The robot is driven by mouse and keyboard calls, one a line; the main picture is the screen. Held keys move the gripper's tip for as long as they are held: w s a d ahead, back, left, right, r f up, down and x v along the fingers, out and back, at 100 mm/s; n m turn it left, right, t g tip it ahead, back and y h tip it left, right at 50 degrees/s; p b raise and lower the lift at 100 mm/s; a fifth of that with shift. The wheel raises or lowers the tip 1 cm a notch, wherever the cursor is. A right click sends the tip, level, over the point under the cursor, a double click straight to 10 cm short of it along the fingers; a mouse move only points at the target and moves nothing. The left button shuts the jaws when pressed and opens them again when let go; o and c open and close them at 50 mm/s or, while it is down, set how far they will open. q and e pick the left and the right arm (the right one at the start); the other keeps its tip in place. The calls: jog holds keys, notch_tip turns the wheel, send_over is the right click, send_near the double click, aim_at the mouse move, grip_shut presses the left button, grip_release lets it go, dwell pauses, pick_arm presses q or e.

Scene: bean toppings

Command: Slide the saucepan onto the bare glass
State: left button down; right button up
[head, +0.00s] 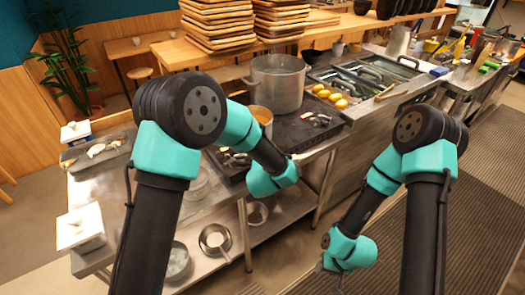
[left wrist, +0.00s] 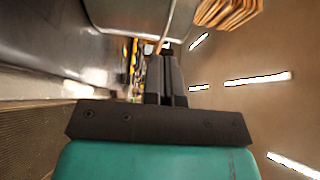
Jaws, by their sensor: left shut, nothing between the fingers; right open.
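A smaller pan (head: 263,115) with a tan inside, apparently the saucepan, shows partly behind my left arm. A large steel pot (head: 277,84) stands just behind it. The dark cooktop glass (head: 298,132) shows bare to the pan's right; my left arm covers part of it. My left gripper's fingers (left wrist: 166,78) are shut and empty in the left wrist view; in the head view they are hidden by the wrist, near the cooktop's front. My right gripper (head: 328,268) is open and empty, low over the floor mat, well away from the pan.
Yellow food pieces (head: 329,95) lie right of the large pot, before trays of utensils. Stacked wooden boards (head: 217,22) stand at the back. White lidded boxes (head: 80,228) and a food tray (head: 98,150) are at left. Pans sit on the lower shelf.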

pick_arm(q)
jog(key=w+a, duration=0.2)
jog(key=w, duration=0.2)
jog(key=shift+w+a, duration=0.2)
jog(key=shift+a, duration=0.2)
jog(key=shift+a, duration=0.1)
jog(key=w+a, duration=1.7)
jog(key=shift+w+a, duration=0.25)
jog(key=shift+w, duration=0.1)
jog(key=shift+d, duration=0.1)
jog(key=shift+s+d, duration=1.45)
jog(key=s, duration=1)
jog(key=shift+a, duration=0.15)
